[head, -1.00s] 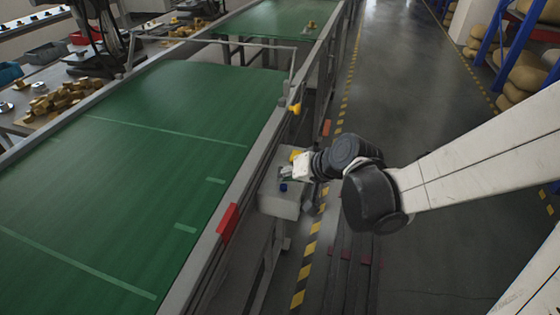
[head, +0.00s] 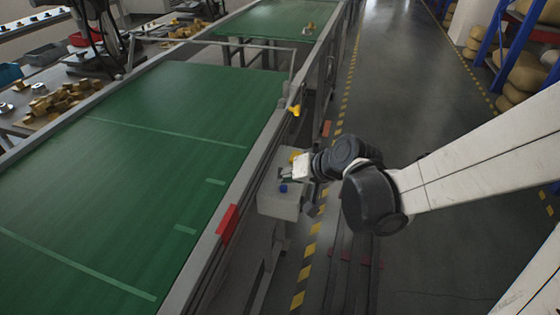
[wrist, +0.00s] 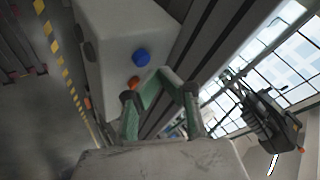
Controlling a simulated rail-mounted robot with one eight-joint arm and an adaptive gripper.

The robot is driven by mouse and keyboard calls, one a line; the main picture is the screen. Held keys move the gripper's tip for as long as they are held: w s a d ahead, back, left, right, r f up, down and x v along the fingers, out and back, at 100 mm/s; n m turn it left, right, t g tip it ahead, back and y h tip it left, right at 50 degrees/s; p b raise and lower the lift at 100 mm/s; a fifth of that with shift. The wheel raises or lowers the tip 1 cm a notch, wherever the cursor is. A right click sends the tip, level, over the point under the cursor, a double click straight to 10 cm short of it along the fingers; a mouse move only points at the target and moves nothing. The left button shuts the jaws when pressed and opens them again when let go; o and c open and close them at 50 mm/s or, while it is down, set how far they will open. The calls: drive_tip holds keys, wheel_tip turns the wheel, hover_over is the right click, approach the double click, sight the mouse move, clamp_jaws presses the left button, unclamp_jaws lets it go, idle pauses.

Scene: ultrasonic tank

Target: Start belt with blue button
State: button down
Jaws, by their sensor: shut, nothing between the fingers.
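The blue button (head: 283,188) sits on a pale control box (head: 278,204) mounted at the right side of the green belt. It also shows in the wrist view (wrist: 141,57), as a round blue knob on the box face. An orange-red button (wrist: 133,83) lies below it there, partly behind my gripper. My gripper (wrist: 161,77) is shut and empty, its green-lined fingers meeting just right of the buttons. In the head view my gripper (head: 286,175) is over the box, just beyond the blue button. I cannot tell whether its tips touch the box.
The green conveyor belt (head: 130,180) fills the left, its near stretch bare. A red block (head: 227,224) and a yellow part (head: 294,109) are on its right rail. A second belt (head: 270,18) lies beyond. Brown parts (head: 62,101) lie on the left table.

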drive_tip(key=shift+f, duration=0.15)
drive_tip(key=shift+f+b, duration=0.3)
drive_tip(key=shift+b, duration=0.2)
